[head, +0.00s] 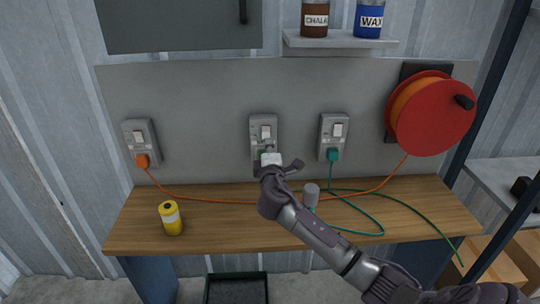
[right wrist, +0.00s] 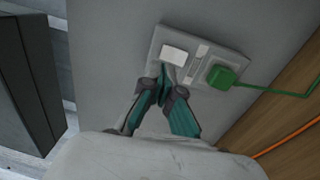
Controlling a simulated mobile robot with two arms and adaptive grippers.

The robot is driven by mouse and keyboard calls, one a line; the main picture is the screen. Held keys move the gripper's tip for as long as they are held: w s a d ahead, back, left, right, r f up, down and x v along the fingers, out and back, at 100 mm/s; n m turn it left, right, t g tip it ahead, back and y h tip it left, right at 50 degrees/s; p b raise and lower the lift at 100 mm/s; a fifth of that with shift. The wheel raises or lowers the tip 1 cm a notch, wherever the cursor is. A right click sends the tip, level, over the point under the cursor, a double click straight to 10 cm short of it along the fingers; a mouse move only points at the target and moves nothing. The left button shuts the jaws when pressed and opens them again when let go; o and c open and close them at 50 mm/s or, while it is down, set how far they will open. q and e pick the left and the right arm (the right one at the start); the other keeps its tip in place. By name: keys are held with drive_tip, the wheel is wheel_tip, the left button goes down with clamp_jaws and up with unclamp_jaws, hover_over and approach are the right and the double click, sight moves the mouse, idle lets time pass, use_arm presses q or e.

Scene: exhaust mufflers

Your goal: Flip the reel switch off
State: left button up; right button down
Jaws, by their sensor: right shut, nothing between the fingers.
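The red cable reel (head: 432,112) hangs on the panel at the right. Its orange cable (head: 215,201) crosses the bench to an orange plug (head: 143,161) in the left socket (head: 139,139); that socket's white rocker (head: 138,137) shows above the plug. My right gripper (head: 269,160) is shut and empty at the lower part of the middle socket (head: 264,124). In the right wrist view, its fingertips (right wrist: 167,88) are just below a white rocker (right wrist: 174,55), beside a green plug (right wrist: 221,76). Whether they touch the socket is unclear. My left gripper is not in view.
A right socket (head: 333,125) holds a teal plug (head: 333,154) on a teal cable. A yellow can (head: 171,218) and a grey cylinder (head: 311,194) stand on the wooden bench (head: 140,238). A shelf (head: 340,40) with chalk and wax tins is above.

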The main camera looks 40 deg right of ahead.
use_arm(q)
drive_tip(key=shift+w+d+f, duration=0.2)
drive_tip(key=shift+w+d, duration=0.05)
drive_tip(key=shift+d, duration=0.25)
use_arm(e)
drive_tip(key=shift+s+a+r, duration=0.2)
drive_tip(key=shift+s+a, duration=0.3)
drive_tip(key=shift+s, duration=0.3)
drive_tip(key=shift+s+a+r, duration=0.15)
drive_tip(key=shift+s+a, duration=0.4)
drive_tip(key=shift+s, duration=0.25)
drive_tip(key=shift+s+a+r, duration=0.2)
drive_tip(key=shift+s+a, duration=0.3)
drive_tip(key=shift+s, duration=0.3)
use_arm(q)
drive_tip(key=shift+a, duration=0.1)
